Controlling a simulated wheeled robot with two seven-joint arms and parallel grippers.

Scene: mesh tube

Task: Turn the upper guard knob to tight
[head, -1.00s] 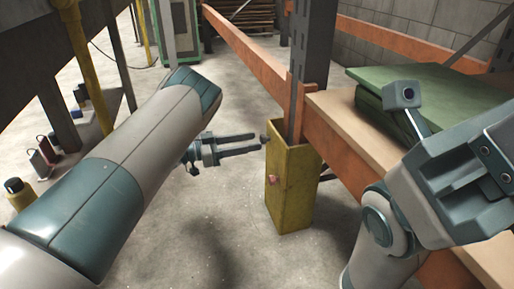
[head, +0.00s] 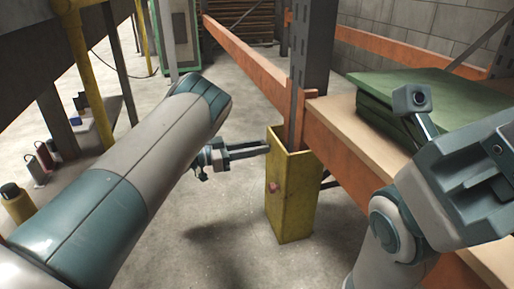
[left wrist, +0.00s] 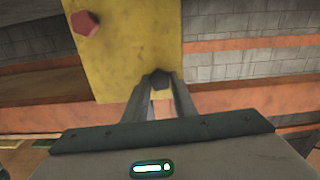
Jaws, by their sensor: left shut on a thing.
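The yellow post guard (head: 292,205) stands upright around the foot of the dark rack post. Its upper knob (left wrist: 161,80) is dark and many-sided, and sits between my fingertips in the left wrist view. My left gripper (head: 266,147) reaches in from the left and is shut on this knob; it also shows in the left wrist view (left wrist: 160,88). In the head view the fingers hide the knob. A red knob (head: 274,187) sits lower on the guard and shows at the upper left in the left wrist view (left wrist: 86,24). My right arm is at the right; its fingertips do not show.
An orange rack beam (head: 345,160) and a wooden shelf (head: 345,115) with green sheets (head: 440,90) lie right of the guard. A yellow pole (head: 88,70) and several small containers stand at the left. The concrete floor (head: 240,225) before the guard is clear.

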